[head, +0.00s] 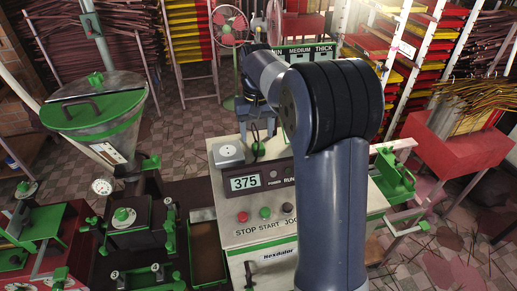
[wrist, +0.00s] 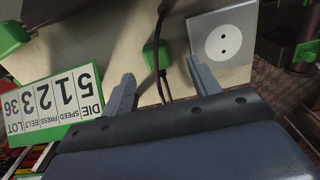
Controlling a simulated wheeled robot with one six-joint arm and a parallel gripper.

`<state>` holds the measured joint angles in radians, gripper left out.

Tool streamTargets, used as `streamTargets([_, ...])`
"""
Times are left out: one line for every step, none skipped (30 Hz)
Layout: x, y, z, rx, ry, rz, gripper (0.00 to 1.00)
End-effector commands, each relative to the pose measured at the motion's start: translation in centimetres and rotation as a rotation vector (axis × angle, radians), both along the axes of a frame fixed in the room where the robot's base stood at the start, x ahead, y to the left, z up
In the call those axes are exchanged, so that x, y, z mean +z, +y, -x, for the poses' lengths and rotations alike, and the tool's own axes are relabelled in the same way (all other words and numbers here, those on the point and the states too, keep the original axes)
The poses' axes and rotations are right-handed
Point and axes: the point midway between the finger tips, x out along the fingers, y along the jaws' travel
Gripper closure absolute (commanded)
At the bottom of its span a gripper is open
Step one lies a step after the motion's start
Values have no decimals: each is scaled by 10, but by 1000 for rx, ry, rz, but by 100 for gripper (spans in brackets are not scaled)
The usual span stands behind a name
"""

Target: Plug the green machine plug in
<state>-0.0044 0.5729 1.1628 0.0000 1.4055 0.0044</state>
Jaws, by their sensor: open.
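The green plug (head: 258,149) sits on the pale top of the machine cabinet (head: 226,190), right of the white socket (head: 229,152). The socket's two round holes show in the wrist view (wrist: 222,41), and the plug is apart from it. In the wrist view the plug (wrist: 150,54) is a small green block with a black cable (wrist: 163,75) running beside it. My gripper (wrist: 161,70) is open and empty, its fingers on either side of the plug's line and short of it. In the head view my gripper (head: 259,130) is just behind the plug, partly hidden by my arm.
The control panel (head: 262,180) reading 375 stands in front of the plug, with several buttons below. A green-framed number board (wrist: 54,108) is left in the wrist view. A green-rimmed hopper (head: 95,105) stands left. A fan (head: 229,27) and racks stand behind.

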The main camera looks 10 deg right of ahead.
Motion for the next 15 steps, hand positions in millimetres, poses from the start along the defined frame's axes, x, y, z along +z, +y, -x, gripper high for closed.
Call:
streamTargets([0, 0, 0, 0, 0, 0, 42])
streamTargets([-1, 0, 0, 0, 1, 0, 42])
streamTargets([-3, 0, 0, 0, 2, 0, 42])
streamTargets([-5, -1, 1, 0, 4, 0, 42])
streamTargets([-9, -1, 1, 0, 4, 0, 42])
streamTargets([-14, -2, 2, -1, 5, 0, 42])
streamTargets([-19, -3, 2, -1, 6, 0, 42])
streamTargets([-24, -4, 2, -1, 7, 0, 42])
streamTargets([-30, -4, 3, 0, 6, 0, 42])
streamTargets([-35, -4, 3, 0, 5, 0, 42])
streamTargets([-39, -4, 2, 0, 4, 0, 42])
streamTargets([-43, -4, 2, 0, 4, 0, 42])
streamTargets([-46, -4, 2, 0, 3, 0, 42])
streamTargets([-49, -4, 2, 0, 4, 0, 42])
streamTargets([-51, -4, 2, 0, 3, 0, 42])
